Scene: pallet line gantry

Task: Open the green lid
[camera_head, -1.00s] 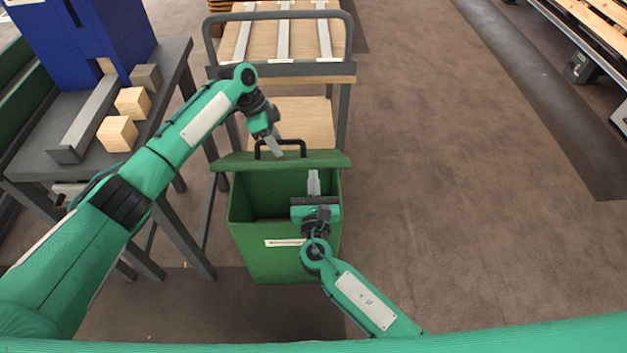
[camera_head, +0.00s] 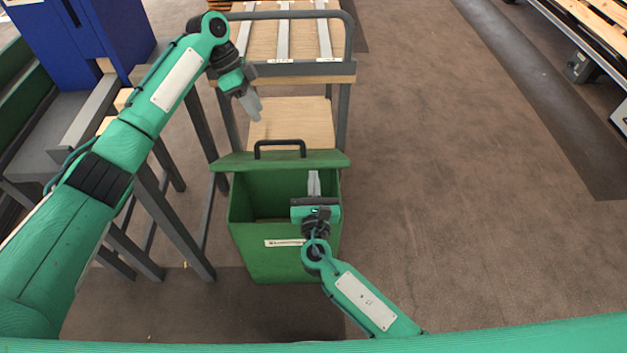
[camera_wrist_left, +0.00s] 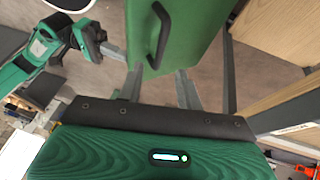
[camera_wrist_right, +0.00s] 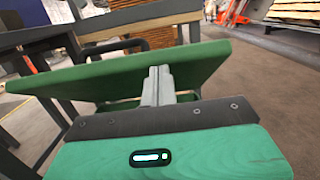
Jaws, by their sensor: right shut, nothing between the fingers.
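The green lid (camera_head: 325,159) stands swung up at the back of the green bin (camera_head: 280,265), whose mouth is open toward me. The lid's black handle (camera_head: 280,143) sticks up behind its top edge and also shows in the left wrist view (camera_wrist_left: 160,35). My left gripper (camera_head: 254,107) is above and left of the handle, apart from it. Its fingers (camera_wrist_left: 158,85) are spread with nothing between them. My right gripper (camera_head: 314,178) is over the bin's mouth at the front of the lid. Its fingers are together and empty, close to the lid (camera_wrist_right: 120,75) in the right wrist view.
A wooden-decked cart (camera_head: 290,120) with a grey rail stands behind the bin. A grey table (camera_head: 40,135) with a blue cabinet (camera_head: 105,40) is at the left, near my left arm. The floor (camera_head: 450,200) to the right is clear.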

